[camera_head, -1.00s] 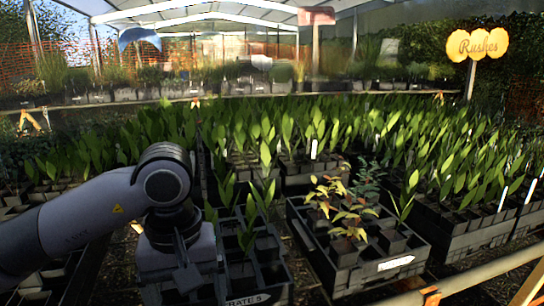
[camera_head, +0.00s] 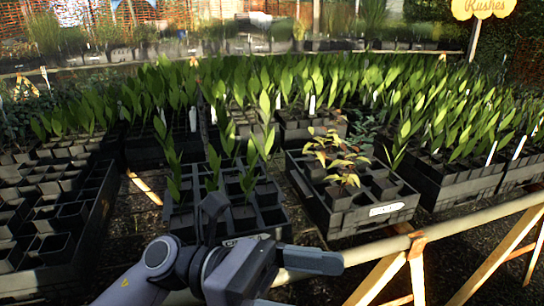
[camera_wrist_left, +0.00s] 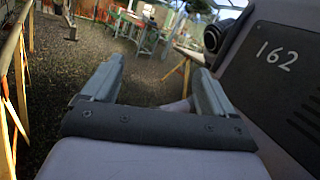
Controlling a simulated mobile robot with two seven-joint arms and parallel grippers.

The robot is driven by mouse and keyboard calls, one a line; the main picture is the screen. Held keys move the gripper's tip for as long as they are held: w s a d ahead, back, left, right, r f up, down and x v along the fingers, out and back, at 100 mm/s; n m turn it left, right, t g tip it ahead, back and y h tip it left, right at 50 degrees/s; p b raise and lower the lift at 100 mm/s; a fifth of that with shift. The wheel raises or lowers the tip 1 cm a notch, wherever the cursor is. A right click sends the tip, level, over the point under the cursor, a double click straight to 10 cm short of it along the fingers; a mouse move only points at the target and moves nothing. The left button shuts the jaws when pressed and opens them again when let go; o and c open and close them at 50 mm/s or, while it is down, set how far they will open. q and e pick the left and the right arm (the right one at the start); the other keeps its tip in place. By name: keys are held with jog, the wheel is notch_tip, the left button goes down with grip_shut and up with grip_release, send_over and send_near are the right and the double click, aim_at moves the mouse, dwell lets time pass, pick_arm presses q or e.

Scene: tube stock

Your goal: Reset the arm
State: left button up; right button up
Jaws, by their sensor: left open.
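My left gripper (camera_head: 318,262) shows low in the head view, pointing to the right in front of the crates. It is grey and empty. In the left wrist view its two fingers (camera_wrist_left: 158,70) stand well apart, with nothing between them. My left arm comes in from the bottom left of the head view. My right gripper does not show in either view.
A black crate of seedlings (camera_head: 271,217) stands just behind my left gripper. To its right is a crate with a yellow-leaved plant (camera_head: 340,221). A wooden rail (camera_head: 440,228) runs across the front. A yellow "Rushes" sign (camera_head: 482,8) stands at the back.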

pick_arm(q)
jog(key=w+a+f+m+t+y, duration=0.2)
jog(key=w+a+f+m+t, duration=0.15)
jog(key=m+t, duration=0.65)
jog(key=w+a+f+m+t+y, duration=0.2)
jog(key=w+a+f+m+t, duration=0.3)
jog(key=m, duration=0.9)
jog(key=w+a+f+m+t+y, duration=0.1)
jog(key=w+a+m+t+y, duration=0.15)
jog(key=m+t, duration=0.85)
jog(key=s+a+f+n+g+y, duration=0.3)
jog(key=s+a+f+n, duration=0.15)
jog(key=f, duration=0.35)
jog(key=s+a+f+n+g+y, duration=0.35)
jog(key=f+n, duration=0.25)
jog(key=f, duration=0.2)
jog(key=s+a+f+n+g+y, duration=0.25)
jog(key=s+a+f+n, duration=0.2)
jog(key=f, duration=0.45)
notch_tip(320, 180, up, 10)
jog(key=a+n+y+p, duration=0.1)
jog(key=p, duration=1.2)
jog(key=shift+s, duration=0.45)
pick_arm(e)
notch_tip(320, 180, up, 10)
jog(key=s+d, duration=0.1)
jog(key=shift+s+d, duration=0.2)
